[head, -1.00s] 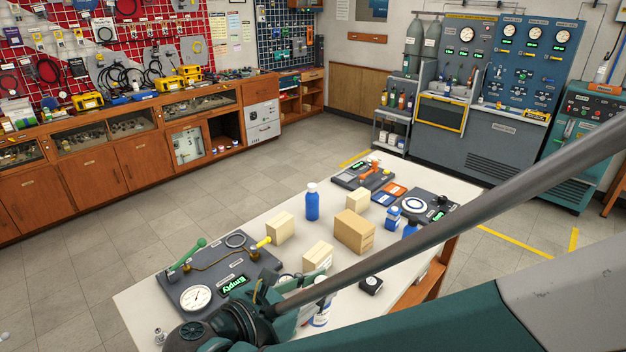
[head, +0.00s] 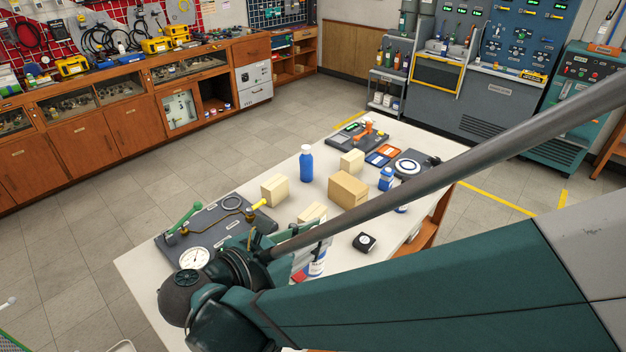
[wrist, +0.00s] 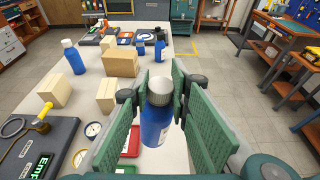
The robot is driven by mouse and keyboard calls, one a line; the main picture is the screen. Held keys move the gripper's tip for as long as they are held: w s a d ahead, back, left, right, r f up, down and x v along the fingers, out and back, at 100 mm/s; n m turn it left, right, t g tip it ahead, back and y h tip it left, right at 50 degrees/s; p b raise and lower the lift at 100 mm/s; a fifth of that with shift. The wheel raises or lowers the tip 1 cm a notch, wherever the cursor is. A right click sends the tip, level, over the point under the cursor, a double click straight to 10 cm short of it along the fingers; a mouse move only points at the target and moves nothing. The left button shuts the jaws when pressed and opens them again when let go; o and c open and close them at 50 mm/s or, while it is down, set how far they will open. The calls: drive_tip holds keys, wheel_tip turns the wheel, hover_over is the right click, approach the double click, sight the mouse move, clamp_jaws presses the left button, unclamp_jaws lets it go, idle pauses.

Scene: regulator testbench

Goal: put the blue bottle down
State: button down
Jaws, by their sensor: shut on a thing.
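The blue bottle with a pale grey cap (wrist: 157,125) stands between the two green finger pads of my gripper (wrist: 160,88) in the wrist view. My gripper is shut on it, and the bottle looks about upright. In the head view my gripper (head: 308,248) is over the near part of the white table (head: 150,275), and the bottle (head: 317,268) shows partly behind the fingers, with a white label. I cannot tell whether its base touches the table.
Another blue bottle (head: 306,163) stands farther back. Cardboard boxes (head: 348,189), a small blue bottle (head: 386,179) and a black square device (head: 364,242) stand on the table. A gauge panel (head: 215,228) lies left. Red (wrist: 131,142) and green pads lie by the held bottle.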

drive_tip(key=shift+w+r, duration=0.25)
drive_tip(key=shift+w, duration=0.2)
drive_tip(key=w+d+r+m+g+h+p, duration=0.1)
drive_tip(key=w+d+r+g+p, duration=0.1)
drive_tip(key=w, duration=0.9)
drive_tip(key=w+d+r+m+g+h+p, duration=0.1)
drive_tip(key=w+d+r, duration=0.3)
drive_tip(key=w, duration=0.8)
drive_tip(key=w+d+r+m+g+h+p, duration=0.1)
drive_tip(key=w+d+r+m+g+p, duration=0.1)
drive_tip(key=w+d, duration=0.4)
drive_tip(key=w+r+g+p, duration=0.1)
drive_tip(key=w, duration=0.4)
drive_tip(key=shift+w+d+r+m+h+p, duration=0.25)
drive_tip(key=shift+w+d+m+h+p, duration=0.05)
drive_tip(key=shift+d+p, duration=0.1)
wheel_tip(320, 180, down, 6)
drive_tip(key=b, duration=0.1)
drive_tip(key=shift+f, duration=0.15)
